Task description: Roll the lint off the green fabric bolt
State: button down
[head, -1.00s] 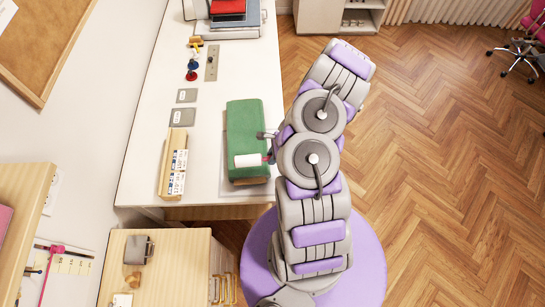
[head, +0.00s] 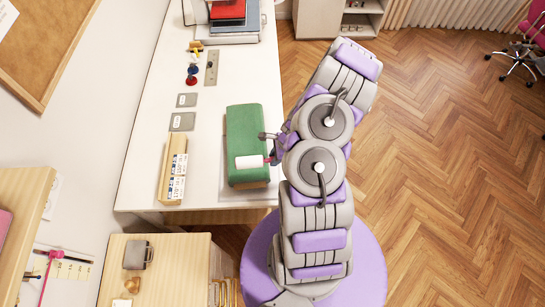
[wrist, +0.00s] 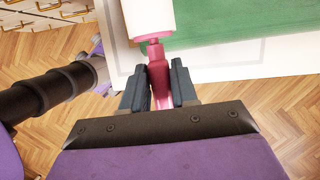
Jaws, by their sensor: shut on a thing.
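The green fabric bolt (head: 245,130) lies lengthwise near the right edge of the white table. It also fills the upper right of the wrist view (wrist: 240,30). The lint roller has a white cylinder (head: 249,161) resting against the top of the bolt near its near end, crosswise to it. In the wrist view the white cylinder (wrist: 149,17) is at the top, with its pink handle (wrist: 157,50) below. My gripper (wrist: 158,82) is shut on the pink handle. In the head view my arm mostly hides the gripper. I cannot make out lint on the fabric.
On the white table (head: 212,130), a wooden box with labelled cards (head: 172,170) stands left of the bolt. Grey squares (head: 182,122), spools (head: 192,75) and a red stack (head: 228,10) lie farther back. A wooden cabinet (head: 175,270) is at the near left.

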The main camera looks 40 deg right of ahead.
jog(key=s+d, duration=0.4)
jog(key=d, duration=0.4)
jog(key=shift+s, duration=0.3)
dwell(0.3)
dwell(1.0)
